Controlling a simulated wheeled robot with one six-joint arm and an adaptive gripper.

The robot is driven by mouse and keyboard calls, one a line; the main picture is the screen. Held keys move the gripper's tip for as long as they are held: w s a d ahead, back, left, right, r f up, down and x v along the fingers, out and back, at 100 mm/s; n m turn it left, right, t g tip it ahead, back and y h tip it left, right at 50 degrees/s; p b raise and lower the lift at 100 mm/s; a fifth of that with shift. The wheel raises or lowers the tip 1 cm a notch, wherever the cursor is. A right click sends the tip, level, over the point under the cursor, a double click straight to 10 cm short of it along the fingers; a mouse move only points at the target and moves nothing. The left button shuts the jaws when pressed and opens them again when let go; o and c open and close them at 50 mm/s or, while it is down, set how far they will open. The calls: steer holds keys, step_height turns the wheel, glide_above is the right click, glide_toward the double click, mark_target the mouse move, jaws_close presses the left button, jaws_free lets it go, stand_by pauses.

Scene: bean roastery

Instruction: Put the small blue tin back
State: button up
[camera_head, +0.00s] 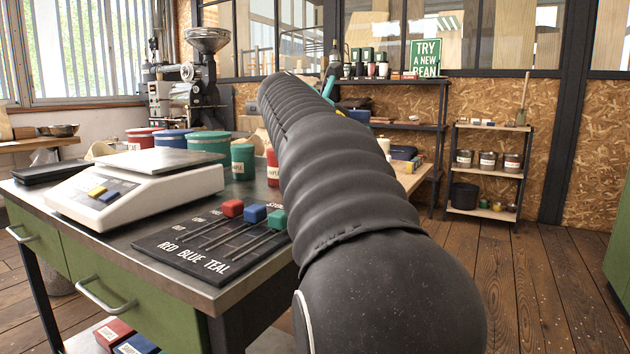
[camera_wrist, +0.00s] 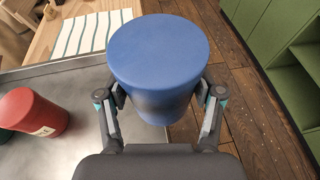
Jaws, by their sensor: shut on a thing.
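In the wrist view my gripper (camera_wrist: 160,94) is shut on a small blue tin (camera_wrist: 158,50), one finger on each side. The tin's flat blue top faces the camera, and no label shows. It hangs by the edge of the grey metal counter (camera_wrist: 85,150), with floorboards visible beyond. In the head view my dark arm hides most of the gripper and the held tin. A small red tin (camera_head: 272,166) and a small teal tin (camera_head: 243,161) stand on the counter, near a large blue tin (camera_head: 173,143). The red tin also shows in the wrist view (camera_wrist: 30,112).
On the counter are a white scale (camera_head: 150,190) and a black slider board (camera_head: 205,245) lettered RED BLUE TEAL. A large red tin (camera_head: 144,138) and large teal tin (camera_head: 208,146) stand behind. A striped cloth (camera_wrist: 88,35) lies on an adjoining wooden top. Open floor lies at right.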

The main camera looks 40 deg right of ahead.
steer(key=w+f, duration=0.2)
steer(key=w, duration=0.1)
steer(key=w+f, duration=0.2)
steer(key=w, duration=0.2)
steer(key=w+f+b, duration=0.1)
steer(key=w+f, duration=0.1)
steer(key=w, duration=0.1)
steer(key=shift+w+f, duration=0.2)
steer(key=shift+w, duration=0.05)
steer(key=shift+f+b, duration=0.7)
steer(key=shift+f, duration=1.25)
steer(key=shift+f, duration=0.2)
steer(key=o, duration=1.4)
steer(key=shift+c, duration=0.2)
steer(key=shift+r, duration=0.15)
steer(key=shift+s+a+r, duration=0.15)
steer(key=shift+a, duration=0.15)
steer(key=p+v, duration=0.1)
steer(key=v, duration=1)
steer(key=shift+a, duration=0.2)
